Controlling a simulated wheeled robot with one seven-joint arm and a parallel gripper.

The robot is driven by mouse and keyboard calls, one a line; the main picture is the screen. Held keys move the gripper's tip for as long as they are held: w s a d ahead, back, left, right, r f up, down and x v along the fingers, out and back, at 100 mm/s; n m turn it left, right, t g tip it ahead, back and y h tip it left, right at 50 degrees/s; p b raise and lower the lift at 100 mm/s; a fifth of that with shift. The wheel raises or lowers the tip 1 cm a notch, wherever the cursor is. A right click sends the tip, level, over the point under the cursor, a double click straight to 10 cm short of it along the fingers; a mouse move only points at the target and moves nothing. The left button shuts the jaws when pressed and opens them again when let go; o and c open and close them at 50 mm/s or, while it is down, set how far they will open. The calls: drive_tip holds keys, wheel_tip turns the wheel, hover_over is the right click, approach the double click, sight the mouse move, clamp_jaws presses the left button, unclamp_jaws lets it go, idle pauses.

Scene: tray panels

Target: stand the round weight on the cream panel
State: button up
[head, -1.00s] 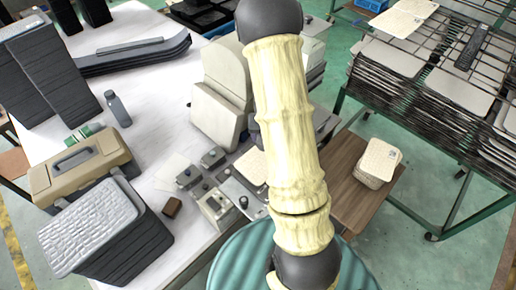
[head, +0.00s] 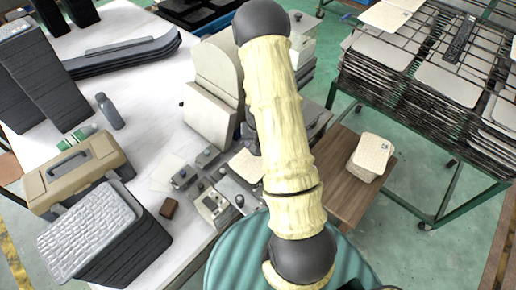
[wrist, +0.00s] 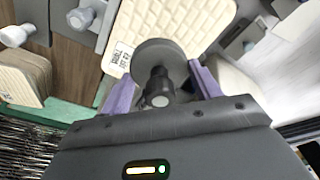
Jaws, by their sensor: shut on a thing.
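The round weight (wrist: 174,54) is a dark grey disc with a short knobbed stem. My gripper (wrist: 160,88) has purple fingers on either side of it and is shut on it. In the wrist view the cream panel (wrist: 195,18), ribbed with a printed label, lies behind the weight, which covers part of it. I cannot tell whether the weight touches the panel. In the head view the cream panel (head: 246,164) shows beside my arm, partly hidden by it. My gripper and the weight are hidden there.
A stack of cream panels (head: 371,157) stands on a brown wooden surface (head: 345,196). Small grey devices with knobs (head: 213,204) crowd the panel's left side. A large beige machine (head: 209,115) stands behind. A wire rack of trays (head: 440,80) is at the right.

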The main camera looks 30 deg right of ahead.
drive_tip(key=shift+f, duration=0.1)
drive_tip(key=shift+a+f, duration=0.1)
drive_tip(key=shift+f, duration=0.45)
drive_tip(key=shift+d+f+p, duration=0.2)
drive_tip(key=shift+f+p, duration=0.45)
drive_tip(key=shift+f, duration=0.85)
drive_tip(key=shift+a, duration=0.2)
drive_tip(key=shift+s+f, duration=0.1)
drive_tip(key=shift+f, duration=0.05)
drive_tip(key=o, duration=1.4)
